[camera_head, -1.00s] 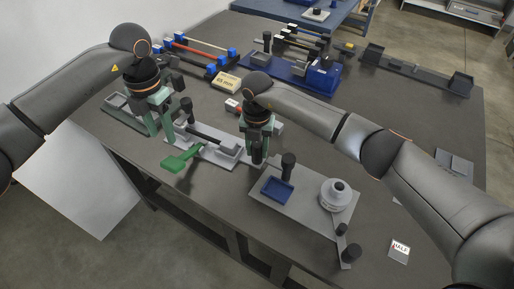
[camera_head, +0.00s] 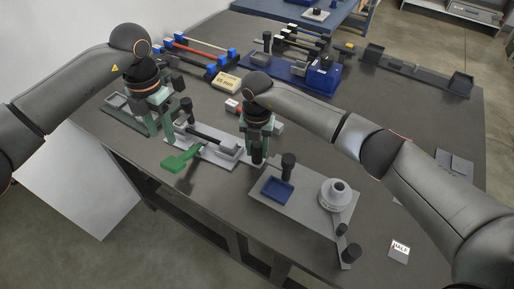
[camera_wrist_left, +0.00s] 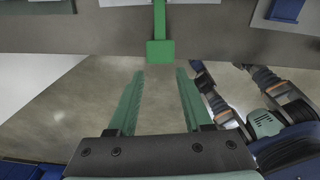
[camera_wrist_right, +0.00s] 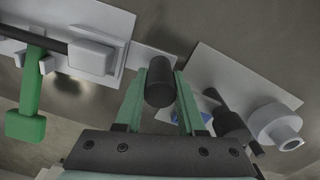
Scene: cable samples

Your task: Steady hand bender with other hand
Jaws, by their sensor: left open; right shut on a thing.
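The hand bender is a light grey plate (camera_head: 226,162) with a dark rod and a green handle (camera_head: 178,162) reaching over the table's front edge. The green handle also shows in the left wrist view (camera_wrist_left: 160,50), just beyond my left fingertips. My left gripper (camera_head: 159,130) is open and empty, above and left of the bender. My right gripper (camera_head: 257,148) is shut on a black knob (camera_wrist_right: 160,82) at the right end of the bender plate. The knob stands upright between the fingers; its base is partly hidden.
A yellowish block (camera_head: 228,82), coloured rods and a blue fixture (camera_head: 322,76) stand behind.

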